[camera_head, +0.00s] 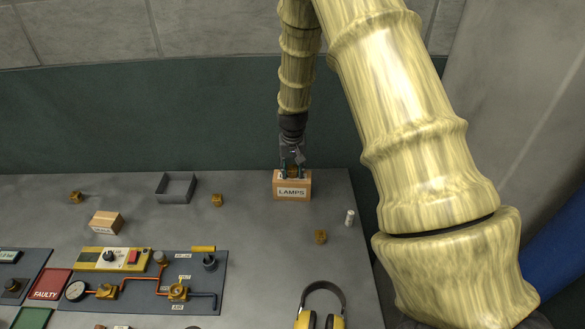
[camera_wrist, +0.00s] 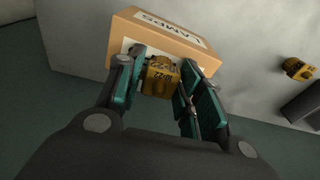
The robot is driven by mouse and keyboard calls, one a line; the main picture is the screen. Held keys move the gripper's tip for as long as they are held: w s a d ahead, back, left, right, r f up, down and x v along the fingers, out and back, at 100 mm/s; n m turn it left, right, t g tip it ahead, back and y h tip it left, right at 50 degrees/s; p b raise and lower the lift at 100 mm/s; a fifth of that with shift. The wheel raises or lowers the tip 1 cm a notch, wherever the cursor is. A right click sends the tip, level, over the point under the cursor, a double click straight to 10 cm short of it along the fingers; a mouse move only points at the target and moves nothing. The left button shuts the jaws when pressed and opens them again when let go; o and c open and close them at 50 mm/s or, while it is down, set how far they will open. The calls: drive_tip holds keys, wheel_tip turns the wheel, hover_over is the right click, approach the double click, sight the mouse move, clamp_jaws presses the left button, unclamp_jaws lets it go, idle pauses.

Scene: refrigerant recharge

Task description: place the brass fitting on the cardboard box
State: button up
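The cardboard box (camera_head: 292,193), labelled LAMPS, stands upright near the back right of the bench; it also fills the upper middle of the wrist view (camera_wrist: 120,37). My gripper (camera_head: 292,172) points down over the top of the box. In the wrist view my gripper (camera_wrist: 161,73) has its fingers on both sides of a brass fitting (camera_wrist: 160,80) and appears shut on it. The fitting also shows between the fingers in the head view (camera_head: 292,168). It is at the box top; I cannot tell whether its underside touches the cardboard.
Other brass pieces lie apart on the bench, at left (camera_head: 75,197), middle (camera_head: 217,200) and right (camera_head: 320,237). A grey open tray (camera_head: 176,188), a small carton (camera_head: 105,223), a white cylinder (camera_head: 350,217), yellow ear defenders (camera_head: 322,308) and a piping panel (camera_head: 150,285) occupy the bench.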

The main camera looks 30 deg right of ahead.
sight(293, 171)
drive_tip(key=shift+o, duration=0.5)
drive_tip(key=shift+r, duration=0.1)
drive_tip(key=shift+r, duration=0.3)
wheel_tip(293, 171, up, 12)
drive_tip(key=s+b, duration=0.1)
drive_tip(key=b, duration=0.2)
drive_tip(key=shift+s+a+f, duration=0.15)
drive_tip(key=shift+a+f, duration=0.1)
drive_tip(key=shift+a, duration=0.15)
